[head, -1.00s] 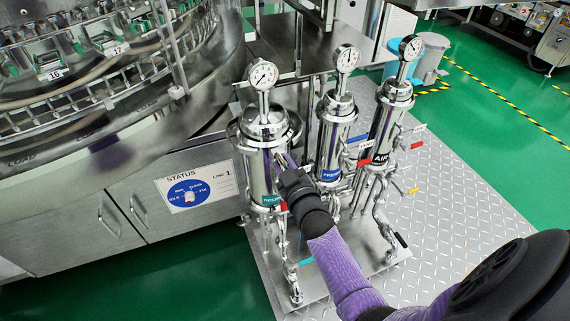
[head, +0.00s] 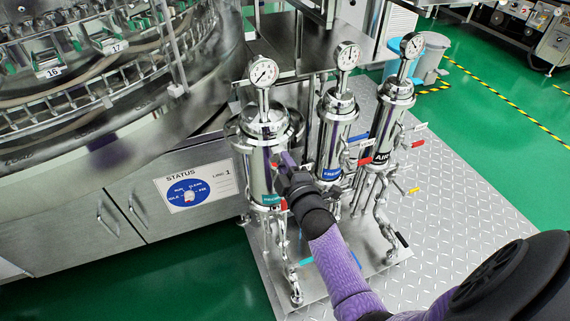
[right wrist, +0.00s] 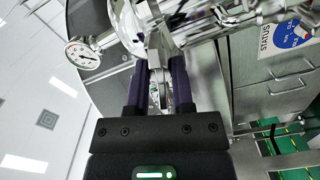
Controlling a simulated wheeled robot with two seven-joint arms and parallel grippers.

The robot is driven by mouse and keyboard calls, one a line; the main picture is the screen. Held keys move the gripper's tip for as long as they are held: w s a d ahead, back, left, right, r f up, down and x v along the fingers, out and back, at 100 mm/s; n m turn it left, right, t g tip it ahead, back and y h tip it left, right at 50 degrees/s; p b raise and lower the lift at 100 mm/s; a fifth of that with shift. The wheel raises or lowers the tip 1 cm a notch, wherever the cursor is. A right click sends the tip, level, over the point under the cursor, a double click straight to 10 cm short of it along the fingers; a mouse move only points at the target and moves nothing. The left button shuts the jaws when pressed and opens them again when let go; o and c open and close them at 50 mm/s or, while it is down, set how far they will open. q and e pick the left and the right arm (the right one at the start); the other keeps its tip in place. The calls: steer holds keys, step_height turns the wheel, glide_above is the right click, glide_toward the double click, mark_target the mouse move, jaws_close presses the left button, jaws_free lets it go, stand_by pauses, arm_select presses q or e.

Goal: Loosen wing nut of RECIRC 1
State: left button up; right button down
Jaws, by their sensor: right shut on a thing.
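The RECIRC 1 filter housing (head: 262,170) is the leftmost of three upright steel cylinders in the head view, with a teal label low on its front and a gauge (head: 263,72) on top. My right gripper (head: 286,160) is at its right side, just below the lid clamp. In the right wrist view, its two purple fingers (right wrist: 159,66) are closed around a shiny metal part, the wing nut (right wrist: 157,84), at the clamp. The fingers and wrist hide the nut in the head view. My left gripper is not in view.
The PREFINAL-style blue-labelled housing (head: 336,135) and the AIR housing (head: 388,125) stand close on the right. The rotary washer (head: 110,110) and its cabinet with the status panel (head: 197,187) are on the left. Valves and pipes sit below the housings.

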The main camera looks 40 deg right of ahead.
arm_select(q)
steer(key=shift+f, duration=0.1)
arm_select(e)
steer(key=shift+n, duration=0.3)
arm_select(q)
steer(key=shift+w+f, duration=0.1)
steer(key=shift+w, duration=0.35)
arm_select(e)
steer(key=shift+n, duration=0.3)
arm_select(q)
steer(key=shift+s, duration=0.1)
arm_select(e)
steer(key=c, duration=0.7)
jaws_free()
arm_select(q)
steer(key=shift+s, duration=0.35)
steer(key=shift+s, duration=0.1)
